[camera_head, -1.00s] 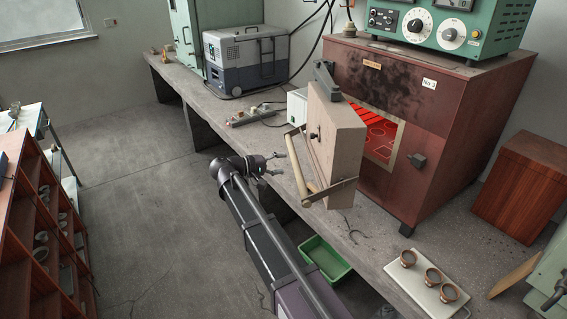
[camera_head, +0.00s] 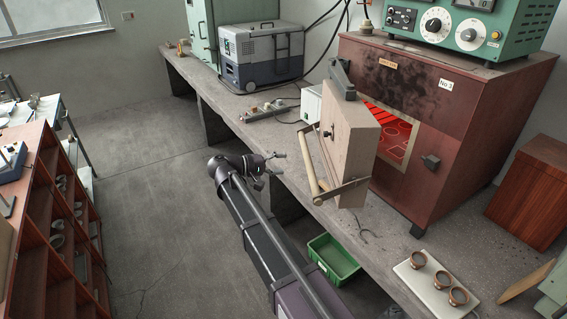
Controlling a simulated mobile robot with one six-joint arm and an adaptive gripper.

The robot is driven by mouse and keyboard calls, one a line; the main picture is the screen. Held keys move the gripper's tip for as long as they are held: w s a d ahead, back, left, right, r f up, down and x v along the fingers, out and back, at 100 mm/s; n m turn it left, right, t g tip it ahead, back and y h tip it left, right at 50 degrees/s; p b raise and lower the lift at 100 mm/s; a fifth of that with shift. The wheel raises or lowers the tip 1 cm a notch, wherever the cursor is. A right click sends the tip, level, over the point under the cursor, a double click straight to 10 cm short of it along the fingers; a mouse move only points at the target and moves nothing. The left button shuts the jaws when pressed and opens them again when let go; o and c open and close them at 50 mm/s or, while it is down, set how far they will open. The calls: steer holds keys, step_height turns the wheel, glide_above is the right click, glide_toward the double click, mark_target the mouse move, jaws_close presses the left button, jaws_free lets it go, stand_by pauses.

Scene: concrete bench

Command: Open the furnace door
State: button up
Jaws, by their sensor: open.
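The furnace (camera_head: 455,120) is a reddish-brown box on the bench with a sooty front. Its thick pale door (camera_head: 349,152) is swung wide open on the hinge at the left of the opening. The glowing red chamber (camera_head: 388,133) shows behind it. The door's handle bar (camera_head: 308,165) sits on the door's outer side, facing left. My gripper (camera_head: 279,163) is open and empty, left of the handle and apart from it. The inner face of the door is partly hidden.
A green control unit (camera_head: 466,30) stands on the furnace. A white tray (camera_head: 426,278) with several brown rings lies at the bench's front right. A green bin (camera_head: 333,257) sits below the bench edge. A grey portable box (camera_head: 261,57) stands at the back.

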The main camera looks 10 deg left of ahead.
steer(key=shift+s+d+p+v, duration=0.1)
steer(key=shift+s+p+v, duration=0.1)
steer(key=shift+v, duration=0.95)
steer(key=shift+s+d+p+v, duration=0.15)
steer(key=shift+s+v, duration=0.1)
steer(key=shift+v, duration=0.9)
steer(key=shift+c, duration=0.2)
